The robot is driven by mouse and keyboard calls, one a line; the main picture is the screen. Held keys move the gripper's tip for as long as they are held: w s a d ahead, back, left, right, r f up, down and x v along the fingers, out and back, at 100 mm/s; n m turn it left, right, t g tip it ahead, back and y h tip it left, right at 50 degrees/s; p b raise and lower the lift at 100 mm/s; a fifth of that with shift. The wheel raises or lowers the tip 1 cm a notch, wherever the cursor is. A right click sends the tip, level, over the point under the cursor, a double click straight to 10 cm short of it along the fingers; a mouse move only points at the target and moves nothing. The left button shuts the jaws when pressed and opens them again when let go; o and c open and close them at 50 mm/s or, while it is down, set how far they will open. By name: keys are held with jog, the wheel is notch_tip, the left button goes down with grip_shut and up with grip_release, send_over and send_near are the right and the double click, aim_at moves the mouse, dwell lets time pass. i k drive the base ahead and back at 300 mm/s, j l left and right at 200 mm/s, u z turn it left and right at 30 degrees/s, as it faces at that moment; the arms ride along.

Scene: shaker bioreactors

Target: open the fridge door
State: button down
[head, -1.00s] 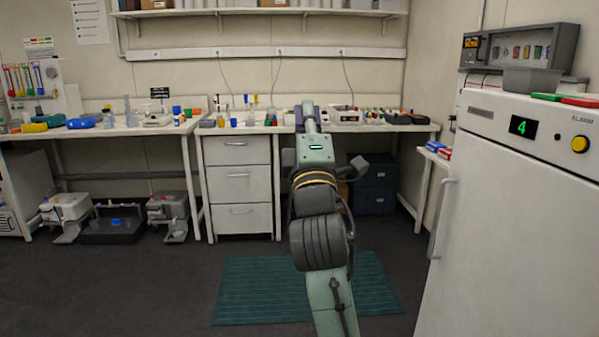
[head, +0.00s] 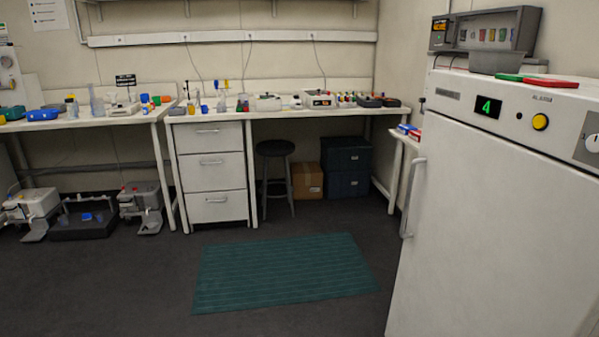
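The white fridge (head: 490,230) stands at the right in the head view. Its door is shut. A vertical bar handle (head: 411,198) runs along the door's left edge. A green display showing 4 (head: 488,107) and a yellow alarm button (head: 540,122) are on the panel above the door. My gripper and arm are not in view now, so I cannot see where the gripper is relative to the handle.
Green mat (head: 283,272) lies on open dark floor before the fridge. A bench with drawers (head: 210,172), a black stool (head: 276,150), a cardboard box (head: 308,181) and dark blue boxes (head: 345,167) are behind. A narrow side table (head: 399,140) adjoins the fridge's far side.

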aim_at(500, 236)
jog(key=i+l, duration=0.25)
jog(key=l, duration=0.15)
jog(key=i+l, duration=0.3)
jog(key=i+l+u, duration=0.1)
jog(key=i+l, duration=0.15)
jog(key=l, duration=0.3)
